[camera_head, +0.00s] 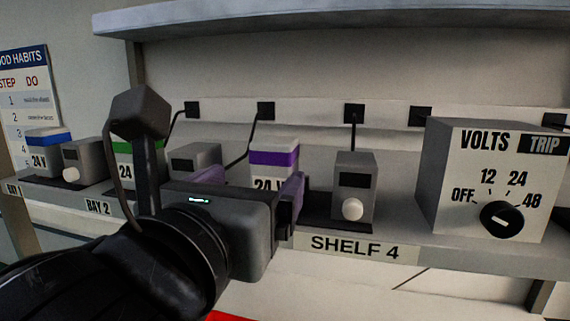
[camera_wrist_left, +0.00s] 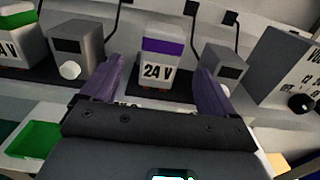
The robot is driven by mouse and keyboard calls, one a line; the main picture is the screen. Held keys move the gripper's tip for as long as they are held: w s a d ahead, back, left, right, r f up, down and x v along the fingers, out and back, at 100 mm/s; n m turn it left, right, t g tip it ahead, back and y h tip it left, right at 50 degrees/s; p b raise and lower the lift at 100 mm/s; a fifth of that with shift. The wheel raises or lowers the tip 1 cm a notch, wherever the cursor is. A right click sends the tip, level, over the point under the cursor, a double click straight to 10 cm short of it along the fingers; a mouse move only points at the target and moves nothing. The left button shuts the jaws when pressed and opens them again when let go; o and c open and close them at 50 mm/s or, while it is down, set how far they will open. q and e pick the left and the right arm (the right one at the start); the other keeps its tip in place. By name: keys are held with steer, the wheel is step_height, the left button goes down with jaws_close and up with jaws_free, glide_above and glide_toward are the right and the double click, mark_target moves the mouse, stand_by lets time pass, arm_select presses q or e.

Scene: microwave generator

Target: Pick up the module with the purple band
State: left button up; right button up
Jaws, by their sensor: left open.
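The module with the purple band (camera_head: 274,158) stands upright on the shelf, a pale box marked 24 V. In the head view my left gripper hides its lower part. In the left wrist view the module (camera_wrist_left: 162,68) stands ahead, between the lines of the two fingers. My left gripper (camera_head: 245,197) is open, with purple fingers spread in front of the module; in the wrist view the gripper (camera_wrist_left: 155,90) has nothing in it. I cannot tell whether a finger touches the module. My right gripper is not in view.
Grey knob boxes (camera_head: 355,185) stand beside the modules. A green-banded module (camera_head: 124,149) and a blue-banded one (camera_head: 42,143) are to the left. A large VOLTS box (camera_head: 450,190) is at right. Black cables run to wall sockets. A green tray (camera_wrist_left: 35,140) lies below at left.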

mark_target(268, 165)
arm_select(q)
steer(key=x, duration=0.2)
steer(key=p+x, duration=0.1)
steer(key=x, duration=0.2)
steer(key=shift+r, duration=0.25)
steer(key=shift+r+p+x, duration=0.15)
steer(key=shift+p+x, duration=0.65)
steer(key=shift+x, duration=0.55)
steer(key=shift+r+p+x, duration=0.15)
steer(key=shift+p+x, duration=0.65)
steer(key=shift+x, duration=0.5)
steer(key=shift+w+d+f, duration=0.1)
steer(key=shift+w+d, duration=0.05)
steer(key=shift+w, duration=0.1)
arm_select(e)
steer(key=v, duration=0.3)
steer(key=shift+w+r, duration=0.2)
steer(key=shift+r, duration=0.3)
arm_select(q)
steer(key=c, duration=1.2)
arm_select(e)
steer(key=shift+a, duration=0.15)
